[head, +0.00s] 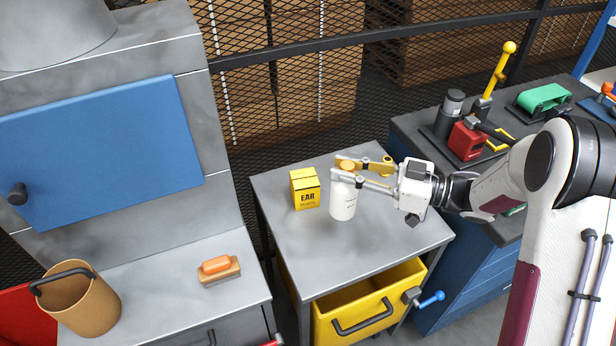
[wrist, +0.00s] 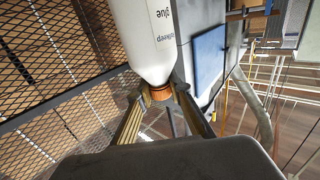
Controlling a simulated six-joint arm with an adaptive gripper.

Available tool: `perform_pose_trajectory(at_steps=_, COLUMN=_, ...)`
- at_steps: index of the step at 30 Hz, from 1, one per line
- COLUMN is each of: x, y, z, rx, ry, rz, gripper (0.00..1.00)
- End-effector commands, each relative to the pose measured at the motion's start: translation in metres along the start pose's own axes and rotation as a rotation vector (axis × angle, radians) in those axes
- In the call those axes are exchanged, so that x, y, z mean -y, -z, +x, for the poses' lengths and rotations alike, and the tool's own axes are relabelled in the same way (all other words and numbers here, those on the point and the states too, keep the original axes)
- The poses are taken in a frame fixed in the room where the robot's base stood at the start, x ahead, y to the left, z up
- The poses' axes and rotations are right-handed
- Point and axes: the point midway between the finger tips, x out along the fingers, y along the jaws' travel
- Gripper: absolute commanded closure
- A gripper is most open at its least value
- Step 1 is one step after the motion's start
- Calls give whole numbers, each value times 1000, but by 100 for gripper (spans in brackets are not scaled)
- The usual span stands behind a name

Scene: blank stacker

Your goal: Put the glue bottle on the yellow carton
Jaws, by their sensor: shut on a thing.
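The glue bottle (head: 343,202) is white with an orange cap and stands upright at the middle of the grey table. My gripper (head: 347,172) reaches in from the right and is shut on the bottle at its cap and neck. In the wrist view the gripper's fingers (wrist: 160,93) close around the orange neck, and the white bottle body (wrist: 150,40) shows printed text. The yellow carton (head: 305,189), marked EAR, stands just left of the bottle, a small gap apart. Whether the bottle's base touches the table is hard to tell. The carton's top is bare.
The table (head: 290,245) is clear around the carton and bottle, with an open yellow drawer (head: 370,305) below its front edge. A blue bench at right holds a red tool (head: 467,140) and a green item (head: 543,97). A brush (head: 219,270) lies on the left counter.

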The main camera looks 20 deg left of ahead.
Motion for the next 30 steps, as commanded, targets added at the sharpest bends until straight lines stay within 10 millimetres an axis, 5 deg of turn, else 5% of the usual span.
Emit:
perform_pose_trajectory(at_steps=15, x=-51, y=60, z=111, rx=-3, ry=23, rz=-6, gripper=100)
perform_pose_trajectory(at_steps=22, x=-80, y=84, z=122, rx=-3, ry=-31, rz=-3, gripper=100)
perform_pose_trajectory(at_steps=30, x=-92, y=86, z=122, rx=-2, ry=-66, rz=-1, gripper=100)
